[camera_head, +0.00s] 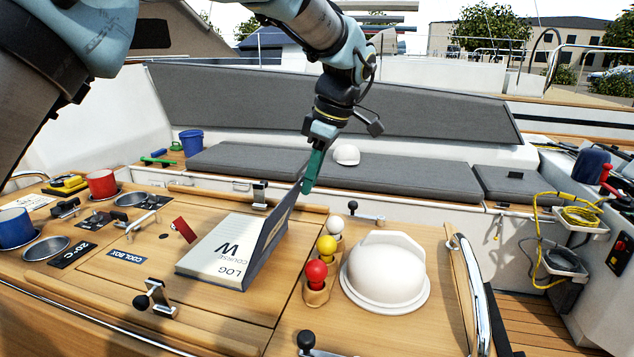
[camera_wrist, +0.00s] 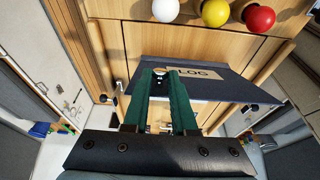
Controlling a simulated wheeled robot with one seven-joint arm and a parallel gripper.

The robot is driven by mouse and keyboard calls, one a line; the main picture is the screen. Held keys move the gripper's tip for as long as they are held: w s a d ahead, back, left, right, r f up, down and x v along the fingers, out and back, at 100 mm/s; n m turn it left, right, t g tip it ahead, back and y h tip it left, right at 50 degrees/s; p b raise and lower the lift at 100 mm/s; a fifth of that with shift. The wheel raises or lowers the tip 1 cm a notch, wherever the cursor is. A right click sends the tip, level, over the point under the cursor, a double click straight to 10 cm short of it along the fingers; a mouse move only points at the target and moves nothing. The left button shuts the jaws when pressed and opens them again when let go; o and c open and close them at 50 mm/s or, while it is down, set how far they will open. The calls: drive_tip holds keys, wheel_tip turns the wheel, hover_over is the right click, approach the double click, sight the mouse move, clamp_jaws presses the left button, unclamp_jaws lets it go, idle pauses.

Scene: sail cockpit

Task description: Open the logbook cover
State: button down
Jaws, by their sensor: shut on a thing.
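The logbook (camera_head: 222,250) lies on the wooden cockpit table, its white page with "LOG" and "COURSE" lettering showing. Its dark blue cover (camera_head: 273,232) stands raised on the right side of the page, steeply tilted. My gripper (camera_head: 307,184) is at the cover's upper far corner, its green fingers shut on the cover. In the wrist view, the green fingers (camera_wrist: 162,76) overlap the dark cover (camera_wrist: 215,88), whose tan "LOG" label faces the camera. The exact contact at the fingertips is partly hidden.
Right of the cover stand white, yellow (camera_head: 327,246) and red (camera_head: 316,272) balls in a wooden holder, then a white dome (camera_head: 388,270). A small red block (camera_head: 184,230) is left of the book. Cups (camera_head: 102,184) and latches surround the left side.

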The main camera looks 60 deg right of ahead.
drive_tip(key=shift+w+a+r+g+h+p, duration=0.15)
drive_tip(key=shift+w+a+r+g, duration=0.1)
drive_tip(key=shift+w+g, duration=0.4)
drive_tip(key=shift+w+a+r+g+h+p, duration=0.25)
drive_tip(key=shift+w+g, duration=0.25)
drive_tip(key=shift+w, duration=0.25)
drive_tip(key=shift+w+a+r+g+h+p, duration=0.1)
drive_tip(key=shift+w+a+r+g, duration=0.15)
drive_tip(key=shift+w+g, duration=0.4)
drive_tip(key=c, duration=0.7)
unclamp_jaws()
drive_tip(key=shift+w, duration=0.1)
drive_tip(key=shift+d, duration=0.1)
drive_tip(key=shift+r, duration=0.1)
wheel_tip(320, 180, up, 11)
drive_tip(key=b, duration=0.1)
drive_tip(key=shift+b, duration=0.4)
